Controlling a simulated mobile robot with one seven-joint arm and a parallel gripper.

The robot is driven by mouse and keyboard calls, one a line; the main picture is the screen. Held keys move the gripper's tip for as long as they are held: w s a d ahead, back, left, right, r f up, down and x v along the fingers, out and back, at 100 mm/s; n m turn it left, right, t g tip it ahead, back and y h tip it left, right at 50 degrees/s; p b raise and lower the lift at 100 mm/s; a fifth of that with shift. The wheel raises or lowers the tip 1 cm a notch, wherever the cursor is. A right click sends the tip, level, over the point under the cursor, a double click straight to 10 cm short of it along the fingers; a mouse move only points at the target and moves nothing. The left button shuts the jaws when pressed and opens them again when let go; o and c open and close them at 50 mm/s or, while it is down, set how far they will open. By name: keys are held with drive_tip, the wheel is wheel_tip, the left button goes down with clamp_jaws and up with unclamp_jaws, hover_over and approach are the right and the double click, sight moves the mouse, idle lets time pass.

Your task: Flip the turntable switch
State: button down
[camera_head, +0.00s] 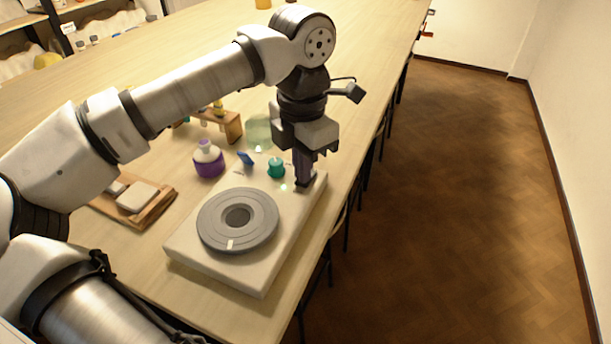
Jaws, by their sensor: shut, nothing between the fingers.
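The turntable has a pale box-like base (190,243) near the table's right edge, with a round grey platter (263,229) on top. A small blue lever-like part (245,158) and a teal knob (276,168) stand at the base's back edge. I cannot tell for sure which part is the switch. My gripper (304,183) points down, shut and empty, at the base's back right corner, to the right of the teal knob. Its fingertips are at or just above the surface; contact is unclear. The fingers hide part of that corner.
A purple jar with a pale top (208,165) stands left of the base. A wooden tray (157,207) with pale slabs lies further left. A wooden rack (233,127) and a pale green glass (258,134) stand behind. Open floor (470,200) lies right of the table.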

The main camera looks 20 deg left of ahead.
drive_tip(key=shift+f, duration=0.25)
drive_tip(key=shift+r+p, duration=2.05)
drive_tip(key=shift+r, duration=1.5)
